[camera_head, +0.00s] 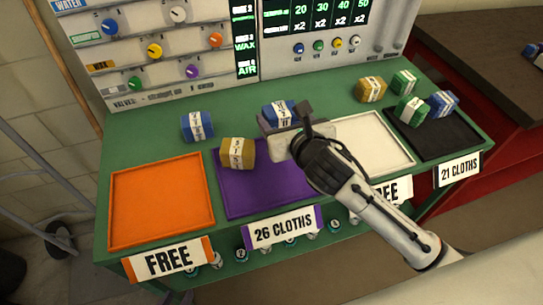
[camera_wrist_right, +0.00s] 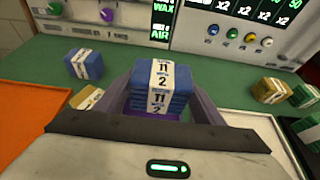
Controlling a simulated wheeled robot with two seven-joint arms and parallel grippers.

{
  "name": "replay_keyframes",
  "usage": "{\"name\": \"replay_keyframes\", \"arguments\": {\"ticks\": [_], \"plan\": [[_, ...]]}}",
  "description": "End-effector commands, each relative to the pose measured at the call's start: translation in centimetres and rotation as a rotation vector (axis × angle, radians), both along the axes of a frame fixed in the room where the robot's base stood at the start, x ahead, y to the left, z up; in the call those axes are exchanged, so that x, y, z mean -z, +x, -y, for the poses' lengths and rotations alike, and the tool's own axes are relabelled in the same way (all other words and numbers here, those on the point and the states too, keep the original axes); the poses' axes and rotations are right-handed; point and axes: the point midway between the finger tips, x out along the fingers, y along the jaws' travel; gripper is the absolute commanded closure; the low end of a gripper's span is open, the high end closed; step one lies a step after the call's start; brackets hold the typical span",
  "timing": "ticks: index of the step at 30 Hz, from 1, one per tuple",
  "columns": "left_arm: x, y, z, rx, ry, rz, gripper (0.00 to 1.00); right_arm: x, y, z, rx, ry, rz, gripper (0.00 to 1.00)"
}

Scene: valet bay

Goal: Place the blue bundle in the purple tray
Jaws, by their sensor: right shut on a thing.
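My right gripper (camera_head: 279,122) reaches in from the lower right and is shut on a blue bundle (camera_head: 280,108) with a white band. In the right wrist view the blue bundle (camera_wrist_right: 160,85) sits between the two fingers of the right gripper (camera_wrist_right: 162,100), its label reading 11 and 2. The purple tray (camera_head: 245,192) lies below and in front of the gripper, labelled 26 CLOTHS; its right part is hidden by my arm. A gold bundle (camera_head: 238,153) rests at its back left corner. My left gripper is not in view.
Another blue bundle (camera_head: 197,127) stands on the green counter behind the orange tray (camera_head: 162,200), which is empty. A white tray (camera_head: 375,140) is partly behind my arm. Gold (camera_head: 370,89), green (camera_head: 410,111) and blue (camera_head: 443,103) bundles stand around the black tray (camera_head: 435,143).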

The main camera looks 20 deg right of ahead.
Motion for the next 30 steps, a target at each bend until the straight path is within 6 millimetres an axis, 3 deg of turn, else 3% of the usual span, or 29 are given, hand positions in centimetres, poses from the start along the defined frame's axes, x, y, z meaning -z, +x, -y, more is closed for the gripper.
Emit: {"name": "replay_keyframes", "arguments": {"ticks": [3,15,30], "plan": [[0.7,0.0,0.0,0.000,0.000,0.000,0.69,2.8,-0.1,0.0,0.001,0.002,-0.003,0.63],[1.6,0.1,0.0,-0.001,0.000,0.002,0.69,7.6,-0.1,-0.1,0.001,0.004,-0.002,0.63],[1.6,0.2,0.0,-0.001,0.000,0.005,0.69,8.6,0.0,0.0,-0.001,-0.001,0.001,0.63]]}}
